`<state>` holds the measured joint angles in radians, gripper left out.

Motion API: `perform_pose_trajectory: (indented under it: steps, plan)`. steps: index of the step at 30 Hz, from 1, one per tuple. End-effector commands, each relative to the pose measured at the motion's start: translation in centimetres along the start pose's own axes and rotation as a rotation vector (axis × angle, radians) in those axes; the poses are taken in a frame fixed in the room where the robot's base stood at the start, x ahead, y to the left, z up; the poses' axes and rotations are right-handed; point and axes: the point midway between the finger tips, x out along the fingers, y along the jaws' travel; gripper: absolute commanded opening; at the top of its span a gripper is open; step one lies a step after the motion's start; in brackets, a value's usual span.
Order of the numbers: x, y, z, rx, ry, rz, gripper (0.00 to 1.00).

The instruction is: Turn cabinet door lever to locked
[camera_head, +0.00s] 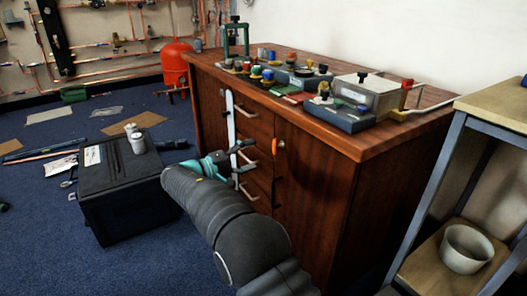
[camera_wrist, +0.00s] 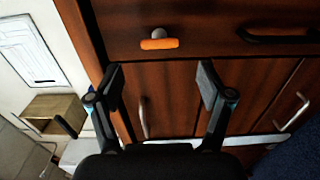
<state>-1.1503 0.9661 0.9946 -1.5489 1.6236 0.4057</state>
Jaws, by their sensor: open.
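The cabinet door lever is a small orange bar with a grey round part beside it. It shows on the brown right-hand door (camera_head: 312,180) in the head view (camera_head: 278,146) and, beyond my fingers, in the wrist view (camera_wrist: 160,44). There the bar lies across the picture, parallel to the door's dark handle (camera_wrist: 282,38). My gripper (camera_wrist: 160,80) is open and empty. Its two dark fingers point toward the cabinet front, with the lever ahead of the gap and apart from them. In the head view my gripper (camera_head: 240,152) is in front of the drawers, left of the lever.
Metal drawer handles (camera_wrist: 143,100) and a pale upright strip (camera_head: 231,118) are on the cabinet front near my gripper. Valves and boxes crowd the cabinet top (camera_head: 390,143). A black box (camera_head: 120,185) stands at left, a metal-framed shelf (camera_head: 440,185) at right. Blue carpet is open at front left.

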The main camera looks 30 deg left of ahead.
Motion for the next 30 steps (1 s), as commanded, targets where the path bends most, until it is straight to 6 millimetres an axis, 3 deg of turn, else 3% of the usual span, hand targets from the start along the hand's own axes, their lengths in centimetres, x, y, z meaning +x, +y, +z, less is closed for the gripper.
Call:
perform_pose_trajectory:
  steps: [3, 9, 30]
  plan:
    - [-2.0, 0.0, -0.1, 0.000, 0.002, 0.001, 0.79]
    - [-3.7, 0.0, 0.0, 0.000, 0.000, 0.000, 0.79]
    - [-3.9, -0.2, -0.3, -0.024, 0.015, -0.007, 0.79]
